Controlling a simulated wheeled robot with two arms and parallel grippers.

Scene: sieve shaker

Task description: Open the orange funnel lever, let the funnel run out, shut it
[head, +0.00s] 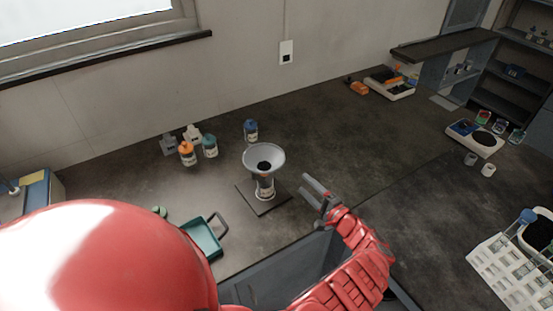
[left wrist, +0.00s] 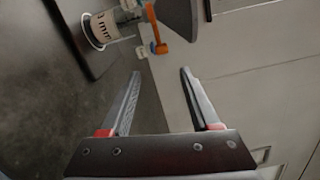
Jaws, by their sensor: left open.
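A pale grey funnel (head: 279,159) with dark material in its bowl stands above a labelled cup (head: 266,192) on a dark square base plate (head: 246,195). In the left wrist view the funnel (left wrist: 181,16), the cup (left wrist: 101,29) and the orange lever (left wrist: 157,33) show at the top. The lever sticks out below the funnel; I cannot make it out clearly in the head view. My left gripper (head: 312,191) is open and empty, just right of the funnel stand. In the left wrist view its fingertips (left wrist: 160,72) are apart, with the lever beyond them, not touched.
Several bottles (head: 187,153) stand behind and left of the funnel. A teal tray (head: 204,238) with a handle lies at the front left. A scale (head: 392,87) and a white rack (head: 507,275) are farther right. The bench between is mostly clear.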

